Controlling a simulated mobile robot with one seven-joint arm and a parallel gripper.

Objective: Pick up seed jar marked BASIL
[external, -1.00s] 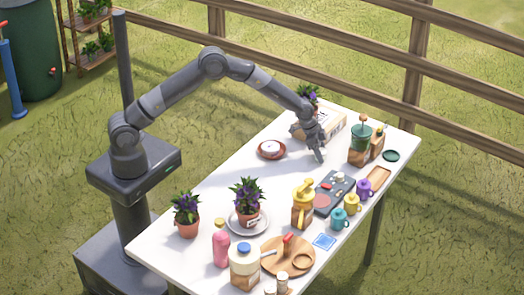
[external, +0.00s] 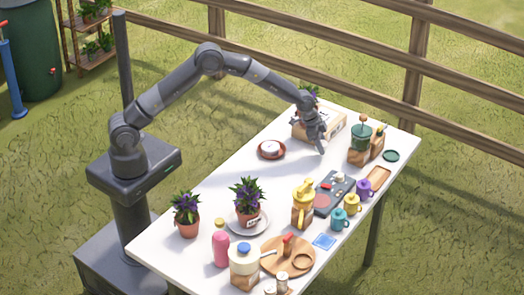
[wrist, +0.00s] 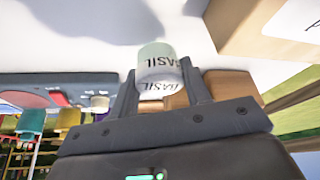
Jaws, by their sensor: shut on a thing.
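The seed jar marked BASIL (wrist: 155,58) is a small pale jar with dark lettering, seen in the wrist view between the two fingers. My gripper (wrist: 158,72) is shut on it, one finger on each side. In the external view my gripper (external: 320,146) is over the far part of the white table, just in front of a cardboard box. The jar is too small and too hidden by the fingers to make out there.
The cardboard box (external: 334,131) stands close behind my gripper. Several mugs line the table's right edge. The white tabletop (external: 215,180) is clear at middle left.

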